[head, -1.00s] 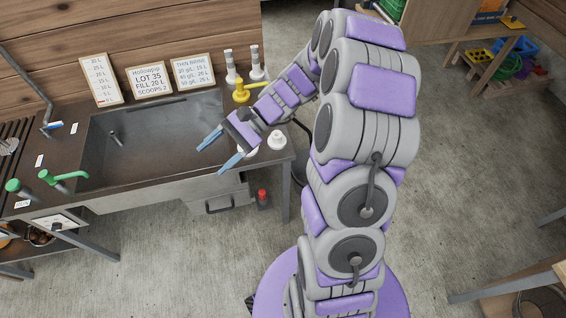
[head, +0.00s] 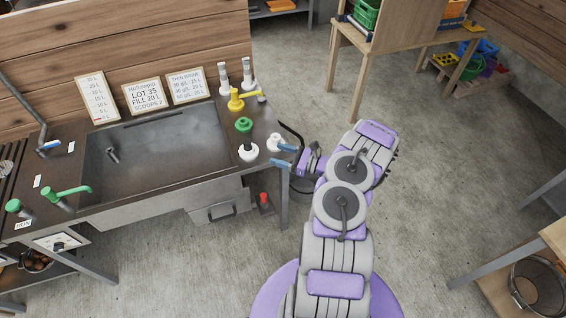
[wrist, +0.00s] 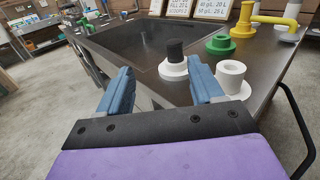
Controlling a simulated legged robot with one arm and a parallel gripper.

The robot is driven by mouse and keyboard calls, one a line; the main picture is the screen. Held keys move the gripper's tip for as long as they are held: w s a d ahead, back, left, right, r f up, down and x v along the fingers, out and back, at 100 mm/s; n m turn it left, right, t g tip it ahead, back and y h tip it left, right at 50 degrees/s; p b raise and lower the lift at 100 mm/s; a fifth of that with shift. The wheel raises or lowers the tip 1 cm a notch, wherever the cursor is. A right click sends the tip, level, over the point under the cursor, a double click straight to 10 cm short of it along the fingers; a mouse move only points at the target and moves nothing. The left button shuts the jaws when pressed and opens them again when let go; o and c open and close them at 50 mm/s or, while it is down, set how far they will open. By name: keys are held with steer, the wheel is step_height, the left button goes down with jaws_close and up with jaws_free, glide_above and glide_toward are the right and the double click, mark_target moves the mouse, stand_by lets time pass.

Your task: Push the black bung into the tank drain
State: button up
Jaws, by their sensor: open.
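The black bung (wrist: 175,50) stands upright in a white flanged holder (wrist: 173,71) on the counter, right of the tank, in the wrist view. In the head view the holder (head: 249,153) shows at the tank's right side, its dark top hard to make out. The tank (head: 200,125) is a grey metal basin set in the counter. A small grey fitting (head: 112,154) shows inside it; I cannot make out the drain hole. My gripper (head: 283,156) is open and empty beside the counter's right end, with its fingers (wrist: 160,70) pointing towards the counter in the wrist view.
A white cup-like piece (wrist: 231,78) stands nearest my right finger. A green tap (head: 72,192) is at the left.

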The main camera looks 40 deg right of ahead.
step_height(320, 180, down, 2)
steer(key=s+d+m+h, duration=0.1)
steer(key=d, duration=0.1)
steer(key=b, duration=0.2)
glide_toward(251, 145)
steer(key=shift+t, duration=0.3)
steer(key=x, duration=0.4)
steer(key=shift+w+a+f, duration=0.15)
steer(key=shift+a, duration=0.35)
steer(key=x, duration=0.3)
steer(key=d+x, duration=0.1)
steer(key=x, duration=0.1)
steer(key=shift+w+f, duration=0.1)
steer(key=shift+w, duration=0.5)
steer(key=shift+w+a+b, duration=0.3)
steer(key=shift+w+a, duration=0.2)
steer(key=shift+a, duration=0.35)
steer(key=shift+c, duration=0.3)
